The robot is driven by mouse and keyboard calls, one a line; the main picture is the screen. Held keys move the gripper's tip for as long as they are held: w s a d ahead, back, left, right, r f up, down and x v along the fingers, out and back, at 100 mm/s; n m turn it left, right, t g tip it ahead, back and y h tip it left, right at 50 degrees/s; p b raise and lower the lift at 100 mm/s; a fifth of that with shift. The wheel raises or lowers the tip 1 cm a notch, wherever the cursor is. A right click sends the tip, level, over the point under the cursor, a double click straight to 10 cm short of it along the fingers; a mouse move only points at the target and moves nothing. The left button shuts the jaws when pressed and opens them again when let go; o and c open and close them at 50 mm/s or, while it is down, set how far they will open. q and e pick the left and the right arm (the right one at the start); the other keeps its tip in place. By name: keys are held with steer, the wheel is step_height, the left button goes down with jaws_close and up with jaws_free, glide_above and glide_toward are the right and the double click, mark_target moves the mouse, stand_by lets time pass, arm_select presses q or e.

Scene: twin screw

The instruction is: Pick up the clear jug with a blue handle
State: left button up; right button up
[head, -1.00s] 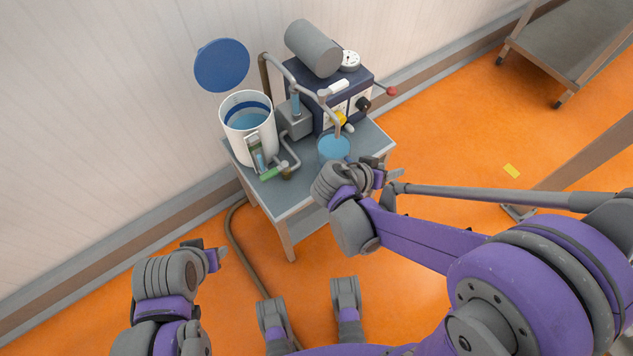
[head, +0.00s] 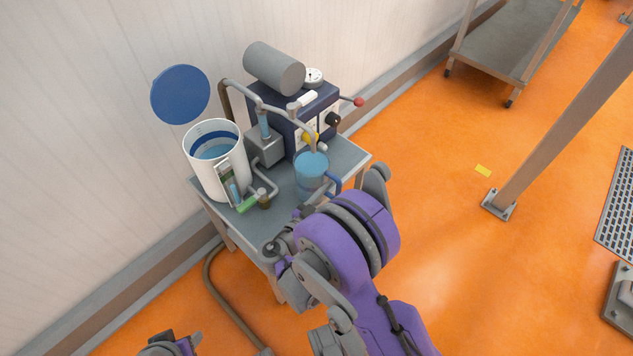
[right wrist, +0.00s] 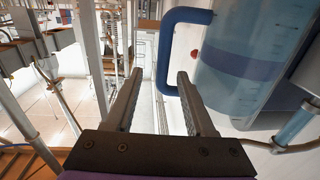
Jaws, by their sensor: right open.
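The clear jug (head: 311,170) with blue liquid stands on the grey table, its blue handle (head: 335,184) on the right side. In the right wrist view the jug (right wrist: 245,55) fills the upper right, and its handle (right wrist: 164,60) appears near the tip of the right-hand finger. My right gripper (right wrist: 153,78) is open with nothing between its fingers. In the head view my right arm largely hides it, just in front of the jug. My left gripper (head: 172,344) shows only partly at the bottom edge, far from the jug; its jaws are unclear.
The table (head: 345,150) also holds a white bucket (head: 204,178) with a blue lid (head: 180,94) above it, and a dark blue machine (head: 318,104) with pipes close behind the jug. A post (head: 560,115) and a cart (head: 510,45) stand right.

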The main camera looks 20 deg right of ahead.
steer(key=x, duration=0.5)
steer(key=shift+w+d+r+b, duration=0.1)
steer(key=shift+w+d+b, duration=0.2)
steer(key=shift+b, duration=0.1)
jaws_close()
stand_by(1.1)
